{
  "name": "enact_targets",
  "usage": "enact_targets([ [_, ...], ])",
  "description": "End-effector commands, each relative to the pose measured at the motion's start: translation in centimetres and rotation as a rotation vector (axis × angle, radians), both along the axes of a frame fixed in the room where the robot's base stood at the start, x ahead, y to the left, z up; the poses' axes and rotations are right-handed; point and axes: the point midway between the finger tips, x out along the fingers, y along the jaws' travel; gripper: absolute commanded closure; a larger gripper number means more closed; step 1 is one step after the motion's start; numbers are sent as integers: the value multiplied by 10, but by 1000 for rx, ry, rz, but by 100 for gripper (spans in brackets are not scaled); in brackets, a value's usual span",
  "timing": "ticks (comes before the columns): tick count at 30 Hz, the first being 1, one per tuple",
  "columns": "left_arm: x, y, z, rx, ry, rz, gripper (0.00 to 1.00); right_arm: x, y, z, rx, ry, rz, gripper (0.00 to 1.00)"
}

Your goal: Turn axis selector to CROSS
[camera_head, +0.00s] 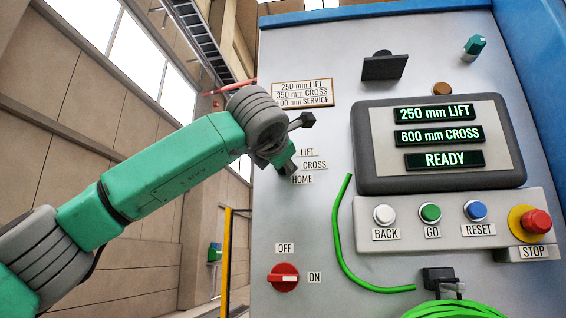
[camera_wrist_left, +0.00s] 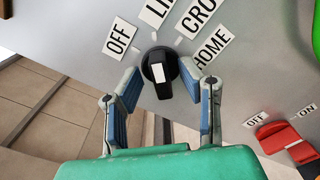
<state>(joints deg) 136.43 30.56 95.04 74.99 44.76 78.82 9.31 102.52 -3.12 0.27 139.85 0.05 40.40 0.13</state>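The axis selector (camera_wrist_left: 161,85) is a black knob with a white mark, seen in the left wrist view. Labels OFF, LIFT, CROSS (camera_wrist_left: 199,14) and HOME fan around it. Its bar appears to point up toward the LIFT tick. My left gripper (camera_wrist_left: 160,71) is open, with one finger on each side of the knob. The left wrist view shows small gaps beside the knob, though contact at the tips is hard to judge. In the head view my left gripper (camera_head: 284,161) is at the selector, largely hiding the knob and OFF label. The CROSS label (camera_head: 314,165) shows there. My right gripper is not in view.
A red OFF/ON switch (camera_head: 283,278) sits below the selector. A green cable (camera_head: 343,235) hangs right of it. The display (camera_head: 438,140) reads 250 mm LIFT, 600 mm CROSS, READY. Buttons and a red STOP button (camera_head: 536,222) are below it. A placard (camera_head: 303,93) is above the selector.

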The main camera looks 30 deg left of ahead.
Motion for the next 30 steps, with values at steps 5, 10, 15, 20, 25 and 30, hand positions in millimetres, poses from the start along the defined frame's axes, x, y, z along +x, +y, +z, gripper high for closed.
enact_targets([
  [5,4,0,0,2,1,0,66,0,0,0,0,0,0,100],
  [10,4,0,0,2,1,0,66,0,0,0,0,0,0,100],
  [15,4,1,-1,1,1,-1,100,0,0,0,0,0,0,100],
  [20,4,0,-1,4,4,-1,100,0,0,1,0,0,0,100],
  [25,4,0,-1,33,14,0,100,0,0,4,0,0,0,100],
  [30,5,0,-1,110,41,-1,100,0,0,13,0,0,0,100],
])
